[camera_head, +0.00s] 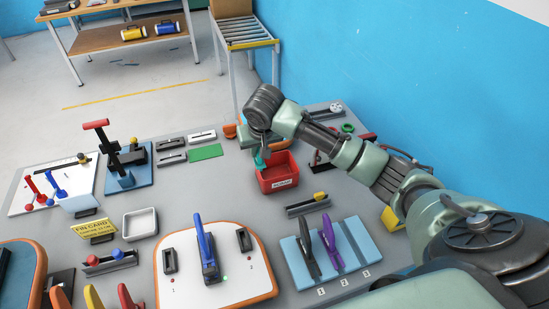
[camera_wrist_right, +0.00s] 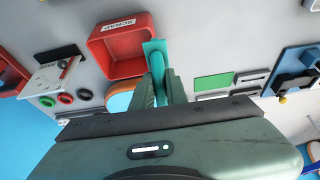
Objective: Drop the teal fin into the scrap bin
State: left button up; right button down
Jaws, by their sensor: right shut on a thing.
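The red scrap bin (camera_head: 285,181) stands at the back of the grey table, with a white label on its front. My right gripper (camera_head: 261,148) is just behind the bin's left part, pointing down. It is shut on the teal fin (camera_head: 260,160), which shows just below the fingers. In the right wrist view the teal fin (camera_wrist_right: 156,58) sits between the fingers (camera_wrist_right: 158,82), its tip overlapping the edge of the red bin (camera_wrist_right: 112,48). I cannot tell whether the fin touches the bin. My left gripper does not show.
A light blue rack (camera_head: 351,259) holds grey and purple fins. A green pad (camera_head: 205,152) lies left of the bin. A blue wall (camera_head: 400,80) is behind my arm.

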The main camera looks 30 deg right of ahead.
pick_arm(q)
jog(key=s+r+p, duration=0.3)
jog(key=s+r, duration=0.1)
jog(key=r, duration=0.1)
pick_arm(e)
jog(key=d+f+m, duration=0.1)
jog(key=d+f, duration=0.3)
jog(key=d, duration=0.5)
pick_arm(q)
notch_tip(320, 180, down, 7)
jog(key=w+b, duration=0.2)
jog(key=b, duration=0.4)
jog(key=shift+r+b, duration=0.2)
jog(key=shift+b, duration=0.1)
pick_arm(e)
jog(key=x, duration=0.4)
jog(key=s+x, duration=0.1)
jog(key=shift+w+a+f, duration=0.1)
jog(key=shift+a+f, duration=0.15)
jog(key=shift+f, duration=0.4)
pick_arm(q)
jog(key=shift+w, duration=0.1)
pick_arm(e)
jog(key=c, duration=1.3)
grip_release()
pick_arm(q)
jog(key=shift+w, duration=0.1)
